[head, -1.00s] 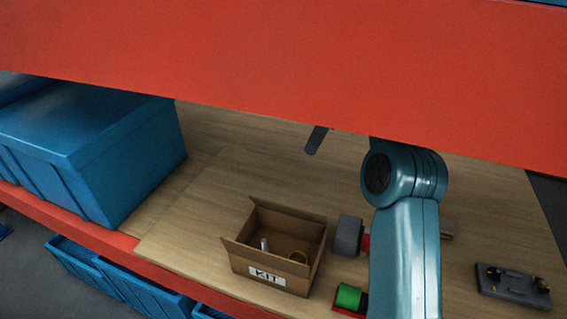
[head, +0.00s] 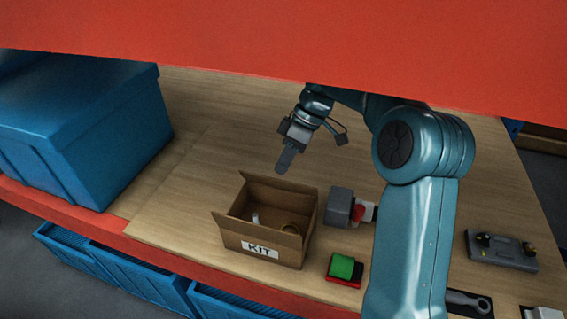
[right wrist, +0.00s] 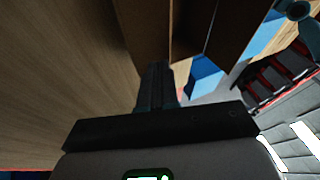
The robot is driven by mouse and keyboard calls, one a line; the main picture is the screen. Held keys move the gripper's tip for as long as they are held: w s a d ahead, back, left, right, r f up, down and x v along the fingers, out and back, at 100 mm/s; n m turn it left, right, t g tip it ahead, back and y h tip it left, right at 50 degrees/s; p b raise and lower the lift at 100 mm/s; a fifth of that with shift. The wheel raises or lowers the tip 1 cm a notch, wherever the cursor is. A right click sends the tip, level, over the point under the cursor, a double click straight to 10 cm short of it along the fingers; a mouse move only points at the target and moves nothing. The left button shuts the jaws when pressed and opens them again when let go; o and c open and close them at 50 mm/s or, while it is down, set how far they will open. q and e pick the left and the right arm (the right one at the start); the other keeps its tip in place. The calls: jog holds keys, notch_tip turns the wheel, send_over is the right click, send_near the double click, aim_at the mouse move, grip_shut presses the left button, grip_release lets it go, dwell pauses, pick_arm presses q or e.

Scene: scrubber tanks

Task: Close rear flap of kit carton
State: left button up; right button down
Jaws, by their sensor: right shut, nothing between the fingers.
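The kit carton (head: 282,252) is an open brown box with a KIT label on its front, standing on the wooden shelf. Its rear flap (head: 282,186) stands up along the back edge. A small pale cylinder (head: 256,218) and a yellowish ring (head: 290,229) are inside. My right gripper (head: 285,164) is shut and empty, pointing down just behind and above the rear flap, seemingly apart from it. In the right wrist view, its shut fingers (right wrist: 157,78) point towards brown cardboard (right wrist: 145,28). My left gripper is out of view.
A red beam (head: 280,40) crosses above the shelf. A large blue bin (head: 75,130) stands at the left.

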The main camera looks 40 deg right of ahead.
jog(key=shift+s+a+f, duration=0.1)
jog(key=shift+s+a, duration=0.05)
jog(key=shift+a, duration=0.1)
jog(key=shift+f, duration=0.1)
